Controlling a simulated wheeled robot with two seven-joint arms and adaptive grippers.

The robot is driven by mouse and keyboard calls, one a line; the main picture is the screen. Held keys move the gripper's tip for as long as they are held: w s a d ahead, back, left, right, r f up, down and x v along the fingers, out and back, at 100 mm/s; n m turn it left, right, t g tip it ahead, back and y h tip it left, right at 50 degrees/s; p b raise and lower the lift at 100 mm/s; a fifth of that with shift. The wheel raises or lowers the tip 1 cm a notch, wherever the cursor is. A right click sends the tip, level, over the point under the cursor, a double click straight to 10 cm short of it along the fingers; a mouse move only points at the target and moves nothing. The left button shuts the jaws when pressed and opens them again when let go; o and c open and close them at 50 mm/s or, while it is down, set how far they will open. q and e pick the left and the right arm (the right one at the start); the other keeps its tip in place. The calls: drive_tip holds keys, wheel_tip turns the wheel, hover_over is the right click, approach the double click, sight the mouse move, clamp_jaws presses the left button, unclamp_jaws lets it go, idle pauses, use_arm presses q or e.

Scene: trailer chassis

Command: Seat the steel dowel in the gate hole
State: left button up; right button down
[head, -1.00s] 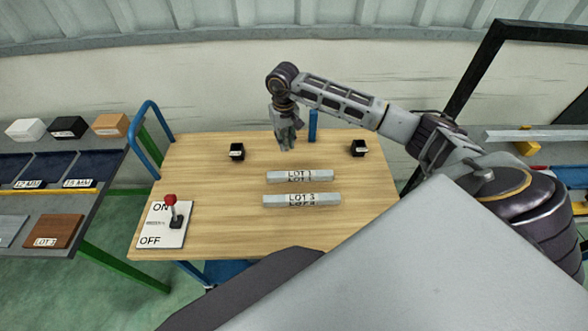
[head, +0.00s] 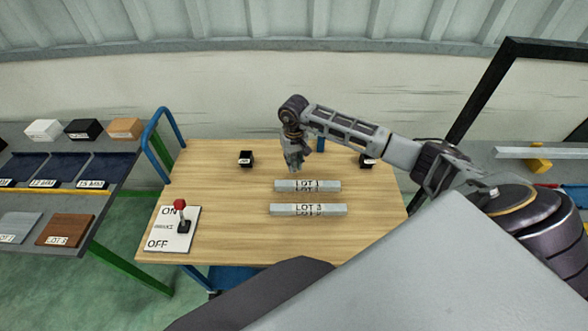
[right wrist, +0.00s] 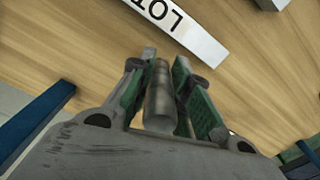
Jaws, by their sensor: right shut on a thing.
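My right gripper (head: 295,163) is above the wooden table, just behind the grey bar labelled LOT 1 (head: 307,186). In the right wrist view its green-padded fingers (right wrist: 160,85) are shut on a grey steel dowel (right wrist: 161,98), a plain cylinder lying between them. The dowel cannot be made out in the head view. A second grey bar, labelled LOT 3 (head: 308,210), lies in front of the first, parallel to it. I cannot make out a gate hole in either view. My left gripper is not in view.
Two small black blocks stand on the table (head: 225,235), one at the back left (head: 246,159) and one at the right (head: 367,161). A red-knobbed lever on an ON/OFF plate (head: 172,229) is at front left. A shelf of bins and blocks (head: 98,150) stands left.

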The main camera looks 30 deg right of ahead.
drive_tip(key=shift+f+p, duration=0.3)
drive_tip(key=shift+f, duration=1.55)
drive_tip(key=shift+f, duration=0.15)
drive_tip(key=c, duration=1.6)
unclamp_jaws()
drive_tip(key=shift+c, duration=0.2)
drive_tip(key=shift+r, duration=0.2)
